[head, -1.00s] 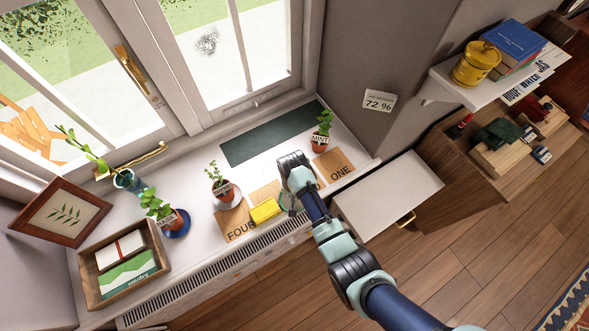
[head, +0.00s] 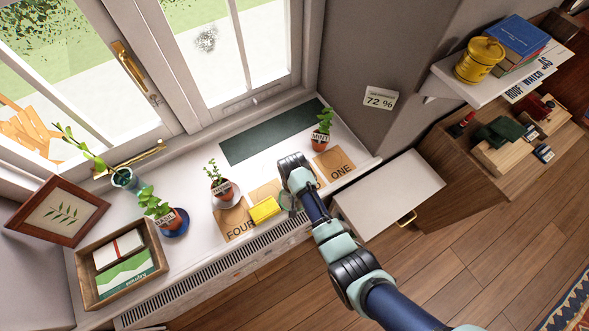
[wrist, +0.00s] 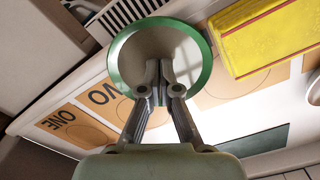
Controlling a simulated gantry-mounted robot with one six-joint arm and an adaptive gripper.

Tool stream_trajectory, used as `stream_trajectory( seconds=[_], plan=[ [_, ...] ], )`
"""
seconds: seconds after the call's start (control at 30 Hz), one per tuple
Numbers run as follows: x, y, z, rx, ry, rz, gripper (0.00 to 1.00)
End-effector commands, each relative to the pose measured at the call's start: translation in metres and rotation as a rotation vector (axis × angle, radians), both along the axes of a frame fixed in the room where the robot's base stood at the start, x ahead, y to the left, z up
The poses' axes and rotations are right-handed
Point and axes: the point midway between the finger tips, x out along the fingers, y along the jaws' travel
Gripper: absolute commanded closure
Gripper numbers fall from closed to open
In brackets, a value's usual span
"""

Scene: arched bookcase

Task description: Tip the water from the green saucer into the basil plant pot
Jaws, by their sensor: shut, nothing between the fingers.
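The green saucer (wrist: 112,62) has a green rim and a pale inside. It fills the middle of the wrist view, and I cannot tell any water in it. In the head view only a sliver of it (head: 283,201) shows beside my arm. My gripper (wrist: 158,78) has its fingers together, overlapping the saucer in the wrist view, with nothing held; whether they touch it is unclear. The basil pot (head: 174,221) is terracotta with a label and leafy stems (head: 153,203). It stands on a blue saucer on the sill, left of my arm.
A yellow block (head: 264,209) lies left of my gripper. Another labelled pot (head: 222,190) stands between it and the basil. The mint pot (head: 320,140) is to the right. A wooden tray (head: 84,284) and picture frame (head: 84,238) are at the left.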

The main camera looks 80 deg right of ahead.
Motion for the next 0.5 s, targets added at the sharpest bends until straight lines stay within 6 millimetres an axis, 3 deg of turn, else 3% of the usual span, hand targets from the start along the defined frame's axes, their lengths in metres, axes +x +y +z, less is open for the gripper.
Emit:
stream_trajectory(
  seconds=[0.5],
  plan=[
    [-0.0074,0.0070,0.0006,0.001,0.001,0.000,1.00]
  ],
)
